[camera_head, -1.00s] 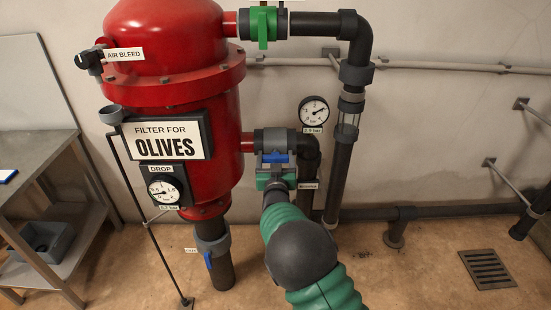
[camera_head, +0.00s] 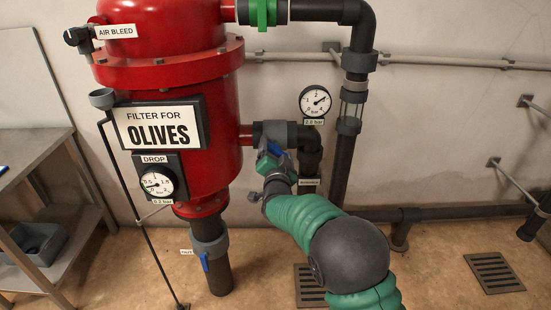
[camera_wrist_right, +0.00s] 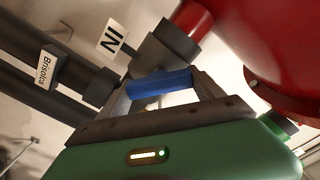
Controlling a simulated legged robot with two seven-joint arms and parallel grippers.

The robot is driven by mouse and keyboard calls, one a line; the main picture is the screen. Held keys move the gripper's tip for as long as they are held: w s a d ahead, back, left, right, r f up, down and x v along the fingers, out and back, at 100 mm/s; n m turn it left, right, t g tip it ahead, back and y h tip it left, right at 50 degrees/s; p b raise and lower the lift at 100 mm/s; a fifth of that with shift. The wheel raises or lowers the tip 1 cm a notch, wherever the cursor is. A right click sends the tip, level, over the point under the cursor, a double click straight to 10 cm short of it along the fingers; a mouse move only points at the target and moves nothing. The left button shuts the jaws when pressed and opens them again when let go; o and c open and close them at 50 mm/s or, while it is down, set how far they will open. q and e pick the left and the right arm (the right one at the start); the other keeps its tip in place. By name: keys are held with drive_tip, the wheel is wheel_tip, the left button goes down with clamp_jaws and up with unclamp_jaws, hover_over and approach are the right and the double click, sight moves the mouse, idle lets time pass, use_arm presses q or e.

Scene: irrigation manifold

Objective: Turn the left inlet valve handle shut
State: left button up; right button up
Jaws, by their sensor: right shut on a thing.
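The blue valve handle (camera_head: 276,150) is on the dark inlet pipe at the right side of the red filter tank (camera_head: 205,120). It slants down to the right in the head view. In the wrist view the blue handle (camera_wrist_right: 160,84) lies between the two grey fingers, in front of the dark valve body (camera_wrist_right: 165,48). My right gripper (camera_head: 270,162) is shut on this handle, its green body partly hidden behind my forearm. An "IN" tag (camera_wrist_right: 112,36) hangs by the pipe. My left gripper is out of view.
A pressure gauge (camera_head: 315,101) stands above the inlet pipe. A drop gauge (camera_head: 155,183) sits on the tank's front. A lower drain valve with a blue handle (camera_head: 204,262) is under the tank. A metal bench (camera_head: 40,150) stands at left. Floor at right is open, with drain grates (camera_head: 492,272).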

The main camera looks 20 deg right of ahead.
drive_tip(key=m+b, duration=0.2)
drive_tip(key=f+m+b, duration=0.1)
drive_tip(key=m+b, duration=0.2)
drive_tip(key=shift+d+m, duration=0.1)
drive_tip(key=shift+m, duration=0.2)
drive_tip(key=shift+m+b, duration=1.95)
drive_tip(key=shift+m, duration=0.25)
drive_tip(key=o, duration=1.4)
drive_tip(key=shift+c, duration=0.2)
drive_tip(key=shift+r, duration=0.1)
drive_tip(key=shift+s+r, duration=0.1)
drive_tip(key=shift+s, duration=0.3)
drive_tip(key=p+v, duration=0.1)
drive_tip(key=v, duration=1.5)
drive_tip(key=shift+p, duration=0.4)
